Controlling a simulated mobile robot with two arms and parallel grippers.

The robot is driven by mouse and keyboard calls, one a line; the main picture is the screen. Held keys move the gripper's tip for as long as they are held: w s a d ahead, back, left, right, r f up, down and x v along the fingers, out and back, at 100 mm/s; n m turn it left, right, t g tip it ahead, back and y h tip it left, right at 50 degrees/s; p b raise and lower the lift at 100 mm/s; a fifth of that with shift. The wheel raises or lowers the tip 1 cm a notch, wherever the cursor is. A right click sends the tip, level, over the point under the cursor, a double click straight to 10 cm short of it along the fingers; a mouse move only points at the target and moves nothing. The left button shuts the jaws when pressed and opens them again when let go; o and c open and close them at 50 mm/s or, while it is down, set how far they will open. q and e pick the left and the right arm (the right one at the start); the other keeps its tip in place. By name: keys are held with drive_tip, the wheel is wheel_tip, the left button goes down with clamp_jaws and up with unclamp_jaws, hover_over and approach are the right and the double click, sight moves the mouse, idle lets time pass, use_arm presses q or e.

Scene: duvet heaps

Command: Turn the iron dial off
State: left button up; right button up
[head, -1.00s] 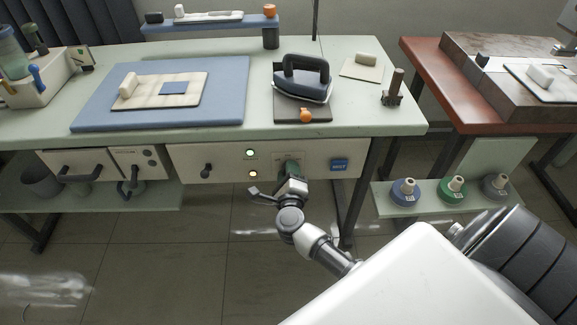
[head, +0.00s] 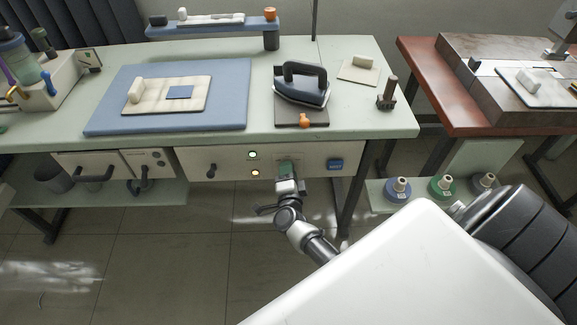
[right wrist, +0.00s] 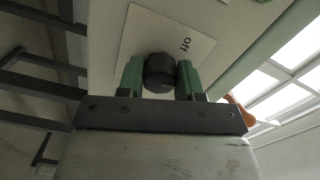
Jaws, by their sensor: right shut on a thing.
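The iron dial (right wrist: 159,73) is a dark round knob on a white plate (right wrist: 135,35) marked "OFF" in the right wrist view. My right gripper (right wrist: 160,78) is shut on it, one green finger on each side. In the head view my right gripper (head: 287,172) is at the table's front panel (head: 228,160) and hides the dial. The dial's pointer mark is not visible. The iron (head: 302,88) stands on a dark rest on the table above. My left gripper is not in view.
A green lamp (head: 252,155) and an orange lamp (head: 255,173) glow left of my right gripper. A blue button (head: 336,164) is to its right, a small black knob (head: 211,170) further left. An orange knob (head: 305,121) is at the iron rest's front.

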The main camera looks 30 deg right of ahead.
drive_tip(key=n+p, duration=0.2)
drive_tip(key=n, duration=0.3)
drive_tip(key=shift+n+p, duration=0.3)
drive_tip(key=shift+n, duration=0.1)
drive_tip(key=n+p, duration=0.1)
drive_tip(key=n, duration=0.3)
drive_tip(key=shift+f+n, duration=0.1)
drive_tip(key=shift+n, duration=0.3)
drive_tip(key=shift+n+p, duration=0.3)
drive_tip(key=o, duration=0.9)
drive_tip(key=p+v, duration=0.3)
drive_tip(key=v, duration=0.8)
drive_tip(key=shift+d+p, duration=0.1)
drive_tip(key=shift+p, duration=0.25)
